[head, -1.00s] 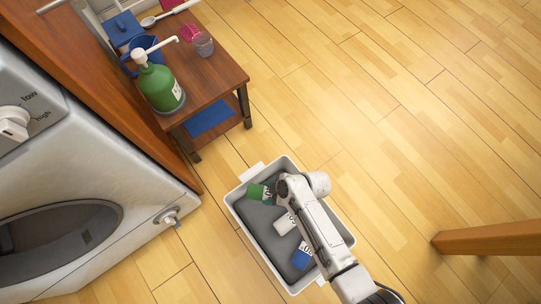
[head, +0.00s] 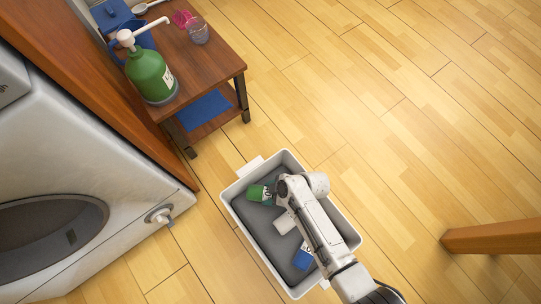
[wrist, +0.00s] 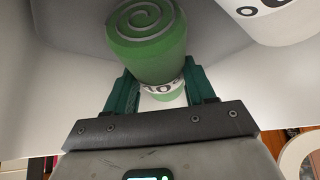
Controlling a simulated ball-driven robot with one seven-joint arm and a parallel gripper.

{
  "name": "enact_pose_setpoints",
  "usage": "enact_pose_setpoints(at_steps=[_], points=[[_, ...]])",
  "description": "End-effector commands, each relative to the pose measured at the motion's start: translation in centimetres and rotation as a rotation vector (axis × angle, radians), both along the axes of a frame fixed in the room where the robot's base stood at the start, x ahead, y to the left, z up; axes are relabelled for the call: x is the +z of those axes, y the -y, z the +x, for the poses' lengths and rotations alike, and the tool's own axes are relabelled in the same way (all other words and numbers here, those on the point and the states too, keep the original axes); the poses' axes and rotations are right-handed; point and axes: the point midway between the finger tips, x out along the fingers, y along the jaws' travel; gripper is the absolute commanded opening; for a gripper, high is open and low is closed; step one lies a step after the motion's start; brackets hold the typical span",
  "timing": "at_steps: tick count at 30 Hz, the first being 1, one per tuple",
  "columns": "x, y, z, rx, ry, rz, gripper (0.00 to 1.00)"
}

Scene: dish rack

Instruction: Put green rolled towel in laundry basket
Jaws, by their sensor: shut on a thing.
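The green rolled towel (head: 256,193), with a white label band, is at the upper end of the laundry basket (head: 262,236) in the head view. The basket is a light bin with a dark grey floor. In the wrist view the towel (wrist: 148,45) shows its spiral end, between the green fingers of my gripper (wrist: 162,88). My gripper is shut on it, inside the basket's outline. I cannot tell whether the towel touches the basket floor.
A white rolled towel (head: 284,223) and a blue one (head: 303,259) lie in the basket. A washing machine (head: 110,205) is to the left. A wooden side table (head: 215,70) with a green pump bottle (head: 152,76) stands above. A wooden leg (head: 492,238) is at right.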

Motion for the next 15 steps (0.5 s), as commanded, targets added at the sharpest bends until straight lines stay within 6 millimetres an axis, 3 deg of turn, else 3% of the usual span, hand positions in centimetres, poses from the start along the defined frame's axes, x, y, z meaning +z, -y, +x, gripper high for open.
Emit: enact_pose_setpoints(at_steps=[15], points=[[-0.39,-0.01,0.04,-0.001,0.001,0.000,0.02]])
